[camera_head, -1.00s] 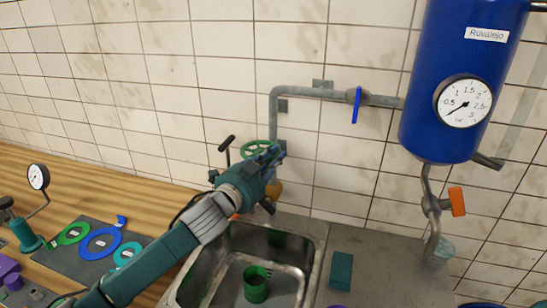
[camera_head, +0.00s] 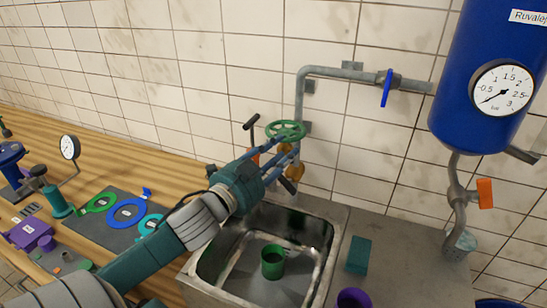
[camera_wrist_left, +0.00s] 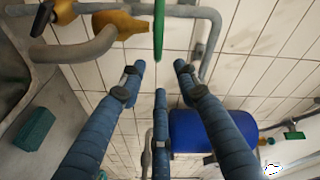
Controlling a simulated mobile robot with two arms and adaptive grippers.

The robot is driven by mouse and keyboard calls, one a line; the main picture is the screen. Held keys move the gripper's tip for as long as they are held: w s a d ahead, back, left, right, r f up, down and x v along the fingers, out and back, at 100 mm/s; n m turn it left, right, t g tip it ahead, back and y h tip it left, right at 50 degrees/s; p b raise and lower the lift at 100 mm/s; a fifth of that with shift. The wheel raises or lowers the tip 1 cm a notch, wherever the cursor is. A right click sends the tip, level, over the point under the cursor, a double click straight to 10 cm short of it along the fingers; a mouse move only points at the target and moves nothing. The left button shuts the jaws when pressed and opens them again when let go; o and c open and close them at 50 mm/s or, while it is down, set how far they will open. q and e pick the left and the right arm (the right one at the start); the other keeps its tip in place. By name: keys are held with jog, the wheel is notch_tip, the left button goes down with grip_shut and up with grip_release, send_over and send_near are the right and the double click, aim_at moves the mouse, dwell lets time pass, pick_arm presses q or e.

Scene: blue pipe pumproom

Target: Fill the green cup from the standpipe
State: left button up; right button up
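The green cup (camera_head: 273,263) stands upright in the sink basin; I cannot see what is in it. The standpipe rises behind the sink, with a green handwheel (camera_head: 286,130) above a brass valve body (camera_head: 297,170). My left gripper (camera_head: 290,156) is just below the handwheel, its blue fingers spread near the valve and holding nothing. In the left wrist view, the fingers (camera_wrist_left: 160,76) are apart, and the handwheel (camera_wrist_left: 159,32) shows edge-on beyond their tips, with a gap. The brass valve (camera_wrist_left: 115,24) is to its left. My right gripper is not in view.
The metal sink (camera_head: 328,225) is under the standpipe. A green block (camera_head: 359,255) and a purple cup (camera_head: 354,299) are to its right. A blue-handled valve (camera_head: 386,88) and a blue tank (camera_head: 484,110) are farther right. A wooden counter (camera_head: 110,165) with tools is at left.

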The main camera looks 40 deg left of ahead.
pick_arm(q)
jog(key=s, duration=0.3)
jog(key=shift+o, duration=0.4)
dwell(0.8)
